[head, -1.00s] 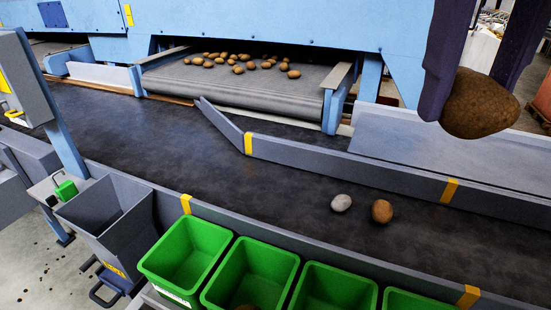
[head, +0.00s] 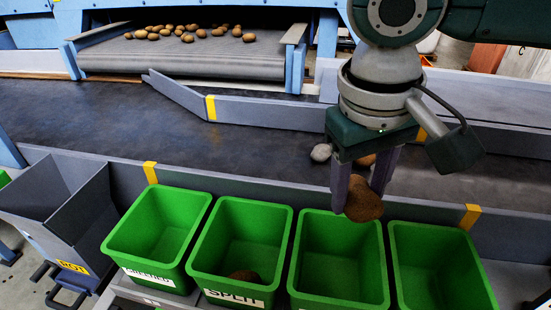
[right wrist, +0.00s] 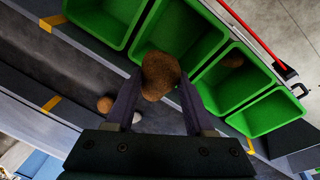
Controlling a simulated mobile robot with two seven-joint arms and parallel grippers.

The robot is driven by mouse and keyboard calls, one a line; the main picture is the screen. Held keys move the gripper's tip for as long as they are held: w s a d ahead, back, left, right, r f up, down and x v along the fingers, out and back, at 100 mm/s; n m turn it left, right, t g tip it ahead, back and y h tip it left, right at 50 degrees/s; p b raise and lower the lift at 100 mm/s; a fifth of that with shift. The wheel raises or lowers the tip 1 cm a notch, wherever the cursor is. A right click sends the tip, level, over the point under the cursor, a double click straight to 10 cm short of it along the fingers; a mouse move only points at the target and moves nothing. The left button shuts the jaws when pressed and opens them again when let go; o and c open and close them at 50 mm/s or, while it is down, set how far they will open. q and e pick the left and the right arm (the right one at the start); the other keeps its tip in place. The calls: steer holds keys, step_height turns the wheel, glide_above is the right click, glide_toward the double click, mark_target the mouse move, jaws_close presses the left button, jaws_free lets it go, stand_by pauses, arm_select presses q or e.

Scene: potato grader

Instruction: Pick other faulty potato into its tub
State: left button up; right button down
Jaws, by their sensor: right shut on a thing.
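My right gripper (head: 362,190) is shut on a brown potato (head: 364,202) and points down. In the head view the potato shows in front of the back rim of the third green tub (head: 342,221) from the left. The right wrist view shows the potato (right wrist: 160,76) between the two fingers, with green tubs beyond it. The second tub (head: 241,211), labelled SPLIT, has a brown potato (head: 244,276) in it. The first tub (head: 157,202) has a partly legible label and looks empty. The fourth tub (head: 440,235) looks empty. My left gripper is out of view.
A pale potato (head: 321,152) and a partly hidden brown potato (head: 366,160) lie on the dark belt (head: 245,150) behind the tubs. A grey rail with yellow marks separates belt and tubs. A grey ROT bin (head: 70,220) stands left. Several potatoes lie on the rear conveyor.

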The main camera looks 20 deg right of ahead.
steer(key=f, duration=0.2)
steer(key=f+b, duration=0.1)
steer(key=f, duration=0.1)
steer(key=shift+s+d, duration=0.25)
steer(key=shift+d, duration=0.05)
step_height(320, 180, down, 6)
steer(key=b, duration=0.8)
steer(key=shift+r, duration=0.1)
steer(key=shift+c, duration=0.9)
jaws_free()
steer(key=r, duration=0.3)
steer(key=a+r+p, duration=0.1)
steer(key=r, duration=0.2)
steer(key=s+r+p, duration=0.1)
steer(key=r, duration=0.3)
steer(key=shift+a, duration=0.2)
